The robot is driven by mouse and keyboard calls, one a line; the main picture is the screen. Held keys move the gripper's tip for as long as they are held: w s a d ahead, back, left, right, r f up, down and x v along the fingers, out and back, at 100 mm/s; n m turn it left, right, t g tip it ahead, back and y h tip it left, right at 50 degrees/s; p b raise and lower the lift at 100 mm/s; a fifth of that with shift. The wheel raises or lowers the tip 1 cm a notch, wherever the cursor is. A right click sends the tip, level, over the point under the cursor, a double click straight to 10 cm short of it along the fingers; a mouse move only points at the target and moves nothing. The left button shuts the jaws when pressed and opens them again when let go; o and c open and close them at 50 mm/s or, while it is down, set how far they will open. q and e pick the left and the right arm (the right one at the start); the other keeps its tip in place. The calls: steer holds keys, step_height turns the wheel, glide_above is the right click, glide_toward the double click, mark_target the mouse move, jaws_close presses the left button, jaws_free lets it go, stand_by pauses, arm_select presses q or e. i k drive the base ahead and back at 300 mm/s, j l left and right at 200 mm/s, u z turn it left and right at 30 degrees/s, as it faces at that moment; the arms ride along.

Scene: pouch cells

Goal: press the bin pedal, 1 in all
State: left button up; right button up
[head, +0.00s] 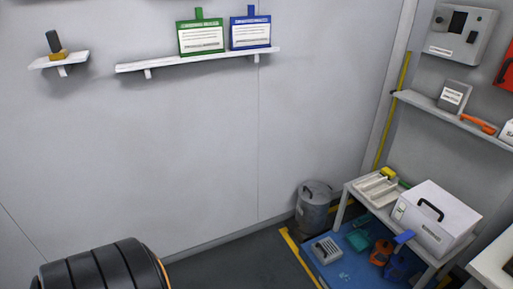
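A grey lidded bin (313,207) stands on the floor against the back wall, right of the middle of the head view. Its lid looks shut, with a dark handle on top. I cannot make out a pedal at its base. Neither of my grippers shows in this view.
A low white bench (368,202) right of the bin carries a white case (435,215) and a tray (377,187). Several tools lie on a blue mat (352,262) below it. Yellow floor tape (298,255) edges the mat. Dark floor (240,265) left of the bin is clear.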

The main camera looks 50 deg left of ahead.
mark_target(291, 223)
steer(key=u, duration=1.2)
